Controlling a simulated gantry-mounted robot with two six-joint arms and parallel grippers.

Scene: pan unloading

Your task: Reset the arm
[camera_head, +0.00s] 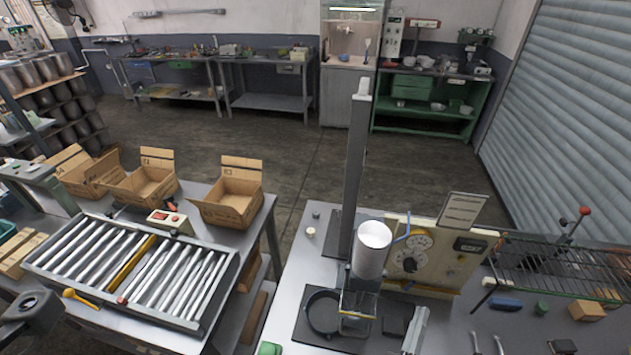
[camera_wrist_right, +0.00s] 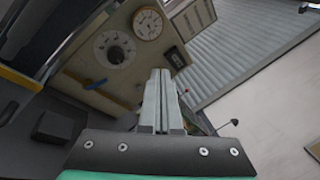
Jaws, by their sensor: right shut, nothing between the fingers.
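My right gripper (camera_head: 420,314) shows at the bottom of the head view, low over the grey bench, right of a dark round pan (camera_head: 321,312). Its two grey fingers (camera_wrist_right: 160,84) are together in the right wrist view, with nothing between them, and point toward the panel with dials. The pan rests on a black mat (camera_head: 297,331), beside the base of the tall upright post.
A white cylinder (camera_head: 373,250) stands on the post fixture. Behind is a beige dial panel (camera_head: 429,256), also in the wrist view (camera_wrist_right: 113,47). A wire rack (camera_head: 570,268) stands right. A roller tray (camera_head: 133,275) and open boxes (camera_head: 231,190) are left. The floor between is clear.

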